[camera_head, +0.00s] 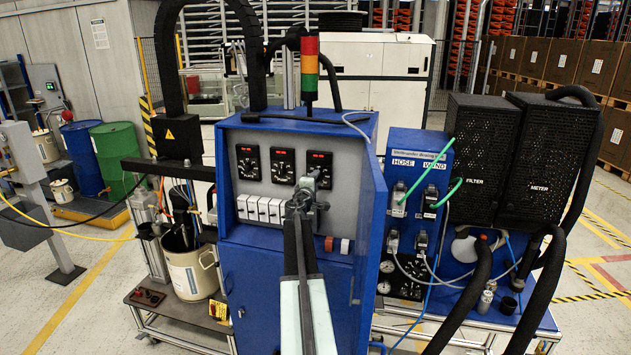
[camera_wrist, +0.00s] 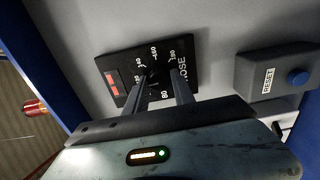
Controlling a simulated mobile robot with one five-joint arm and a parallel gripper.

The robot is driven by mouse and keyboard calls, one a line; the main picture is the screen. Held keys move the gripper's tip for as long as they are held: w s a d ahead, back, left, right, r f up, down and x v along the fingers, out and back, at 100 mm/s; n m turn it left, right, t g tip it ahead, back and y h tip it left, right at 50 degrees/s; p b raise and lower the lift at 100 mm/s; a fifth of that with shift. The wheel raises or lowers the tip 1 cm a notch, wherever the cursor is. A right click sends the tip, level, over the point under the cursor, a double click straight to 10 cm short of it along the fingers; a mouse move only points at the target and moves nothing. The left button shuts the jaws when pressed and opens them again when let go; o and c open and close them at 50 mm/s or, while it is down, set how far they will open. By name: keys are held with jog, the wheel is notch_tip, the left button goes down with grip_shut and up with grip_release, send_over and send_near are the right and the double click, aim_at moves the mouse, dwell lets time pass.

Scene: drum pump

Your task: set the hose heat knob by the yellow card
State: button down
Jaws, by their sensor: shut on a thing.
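The hose heat knob (camera_wrist: 153,75) sits at the middle of a black dial plate (camera_wrist: 122,72) marked HOSE, with white numbers and a lit red display. My gripper (camera_wrist: 165,82) is shut on the knob, its fingers partly hiding it and part of the scale. The knob's exact setting cannot be read. In the head view my gripper (camera_head: 305,190) reaches the open blue cabinet, just below the rightmost dial (camera_head: 319,165). A small yellow card (camera_head: 218,310) shows low at the cabinet's left edge; its writing is too small to read.
A grey box with a blue RESET button (camera_wrist: 297,77) is beside the dial. Two more dials (camera_head: 283,166) and a row of white switches (camera_head: 258,209) are on the same panel. The open blue door (camera_head: 370,215) stands close right of my arm.

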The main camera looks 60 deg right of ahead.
dwell(0.4)
jog(key=c, duration=1.1)
grip_release()
jog(key=shift+o, duration=0.2)
jog(key=v, duration=0.8)
jog(key=shift+d, duration=0.1)
